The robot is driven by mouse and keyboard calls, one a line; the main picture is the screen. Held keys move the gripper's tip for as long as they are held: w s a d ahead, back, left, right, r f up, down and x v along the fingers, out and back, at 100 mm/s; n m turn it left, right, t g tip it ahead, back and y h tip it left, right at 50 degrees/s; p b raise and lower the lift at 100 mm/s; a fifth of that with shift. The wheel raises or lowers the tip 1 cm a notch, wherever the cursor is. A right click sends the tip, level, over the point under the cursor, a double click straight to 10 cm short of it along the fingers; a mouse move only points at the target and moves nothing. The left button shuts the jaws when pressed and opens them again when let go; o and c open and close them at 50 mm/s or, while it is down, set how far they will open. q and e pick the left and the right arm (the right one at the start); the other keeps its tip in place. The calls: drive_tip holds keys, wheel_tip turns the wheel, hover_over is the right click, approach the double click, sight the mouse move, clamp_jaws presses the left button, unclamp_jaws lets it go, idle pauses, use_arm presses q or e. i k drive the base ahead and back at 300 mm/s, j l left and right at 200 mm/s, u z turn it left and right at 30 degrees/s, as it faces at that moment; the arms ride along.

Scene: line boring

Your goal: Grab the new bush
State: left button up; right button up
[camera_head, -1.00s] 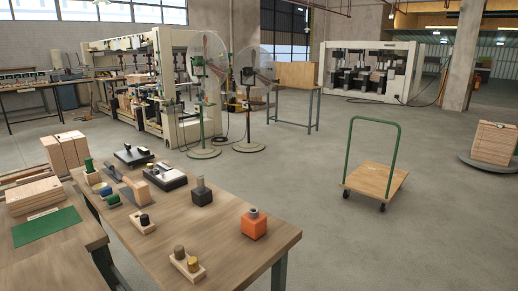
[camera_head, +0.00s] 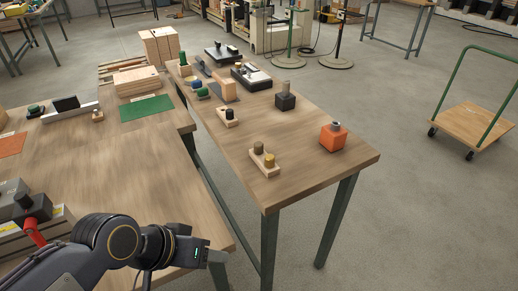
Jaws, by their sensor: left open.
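The workbench (camera_head: 205,140) on the right of the picture holds small wooden blocks with bushes. The nearest wooden block (camera_head: 262,168) carries a darker bronze bush (camera_head: 259,148) and a brighter brass bush (camera_head: 269,160), both upright. The brighter one looks newer. A second small wooden block (camera_head: 222,121) farther back holds a black piece (camera_head: 229,114). My left gripper (camera_head: 218,257) is at the bottom, over the near bench's right edge, open and apart from the bushes, pointing right. Its fingertips are small and hard to make out. My right gripper is out of view.
An orange block (camera_head: 333,138) stands near the right bench's front right corner, and a dark block (camera_head: 285,99) behind it. The near left bench (camera_head: 110,185) has a clear middle. A green-handled cart (camera_head: 472,124) stands on open floor at right.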

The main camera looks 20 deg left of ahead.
sight(270, 163)
drive_tip(key=u, duration=0.9)
drive_tip(key=i+l+u, duration=0.15)
drive_tip(key=l+u, duration=0.25)
drive_tip(key=i+l+u, duration=0.1)
drive_tip(key=l+u, duration=0.5)
drive_tip(key=u, duration=0.15)
drive_tip(key=l+u, duration=0.15)
drive_tip(key=l, duration=1.1)
drive_tip(key=i, duration=0.05)
